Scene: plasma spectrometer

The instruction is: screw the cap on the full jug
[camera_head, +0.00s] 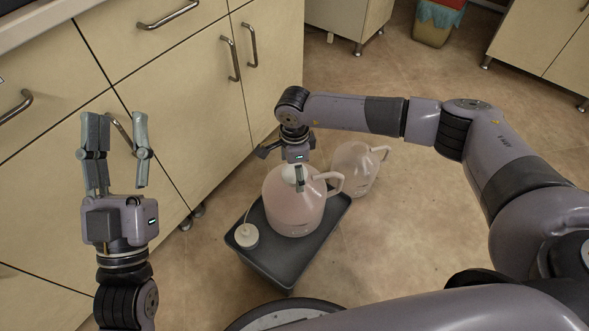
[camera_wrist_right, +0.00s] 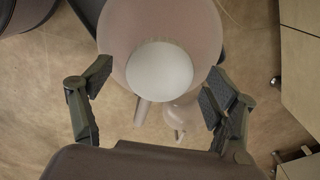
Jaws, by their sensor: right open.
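The full jug (camera_head: 292,212), pinkish with a side handle, stands upright on a dark grey tray (camera_head: 268,264) on the floor. A round white cap (camera_wrist_right: 159,70) sits over its mouth in the right wrist view; I cannot tell how tightly it sits. My right gripper (camera_head: 284,166) points down over the jug's top. Its fingers (camera_wrist_right: 155,105) are open and spread to either side of the cap, apart from it. My left gripper (camera_head: 118,122) is open and empty, fingers up, in front of the cabinets, away from the jug.
A white cap with a thin tube (camera_head: 246,236) lies on the tray's left corner. A second, paler jug (camera_head: 354,170) stands on the floor behind the tray. Wooden cabinets (camera_head: 190,95) line the left side. A bin (camera_head: 436,22) stands far back. Floor to the right is clear.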

